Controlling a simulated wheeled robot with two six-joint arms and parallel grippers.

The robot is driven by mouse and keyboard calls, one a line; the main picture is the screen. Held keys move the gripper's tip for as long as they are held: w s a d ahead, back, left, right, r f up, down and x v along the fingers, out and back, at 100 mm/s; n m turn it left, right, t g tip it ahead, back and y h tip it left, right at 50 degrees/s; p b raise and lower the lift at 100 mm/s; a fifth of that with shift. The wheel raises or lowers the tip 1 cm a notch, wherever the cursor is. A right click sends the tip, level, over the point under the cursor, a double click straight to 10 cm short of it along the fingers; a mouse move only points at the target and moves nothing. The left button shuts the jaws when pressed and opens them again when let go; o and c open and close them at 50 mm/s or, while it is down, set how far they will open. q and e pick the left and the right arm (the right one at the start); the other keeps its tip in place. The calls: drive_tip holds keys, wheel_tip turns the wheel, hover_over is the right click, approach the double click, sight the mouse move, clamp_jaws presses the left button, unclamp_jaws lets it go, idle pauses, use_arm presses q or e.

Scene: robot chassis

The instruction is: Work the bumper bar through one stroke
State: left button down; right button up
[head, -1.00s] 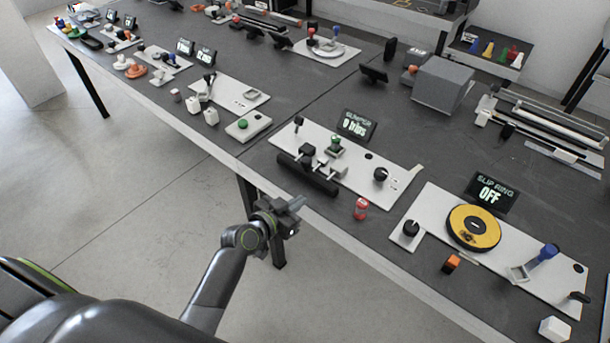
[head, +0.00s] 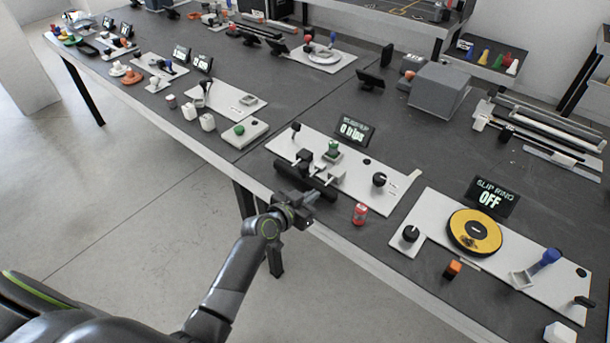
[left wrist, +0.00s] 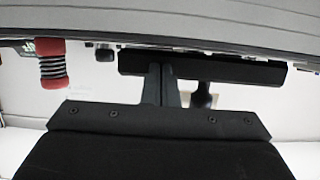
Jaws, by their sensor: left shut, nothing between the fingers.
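The bumper bar is a long black bar (head: 318,186) on the front of a white panel (head: 352,192) near the table's front edge. In the left wrist view the bar (left wrist: 225,71) lies across the picture just beyond the fingertips. My left gripper (head: 308,197) is shut and empty, in front of the bar's middle part. In the left wrist view its fingers (left wrist: 163,72) are together and overlap the bar; I cannot tell whether they touch it. The panel's small display (head: 353,131) reads "0 trips". My right gripper is not in view.
A red can-like piece (head: 360,213) stands right of the bar, and shows as a red and black piece in the wrist view (left wrist: 53,66). A black knob (head: 379,180) and a green button (head: 333,148) are on the panel. The slip ring panel (head: 500,250) lies to the right.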

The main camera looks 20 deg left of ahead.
use_arm(q)
drive_tip(key=shift+w+d+b, duration=0.35)
drive_tip(key=shift+w, duration=0.5)
drive_tip(key=shift+s+a, duration=0.35)
drive_tip(key=shift+s, duration=0.55)
drive_tip(key=p+v, duration=0.1)
drive_tip(key=v, duration=0.4)
drive_tip(key=shift+p, duration=0.3)
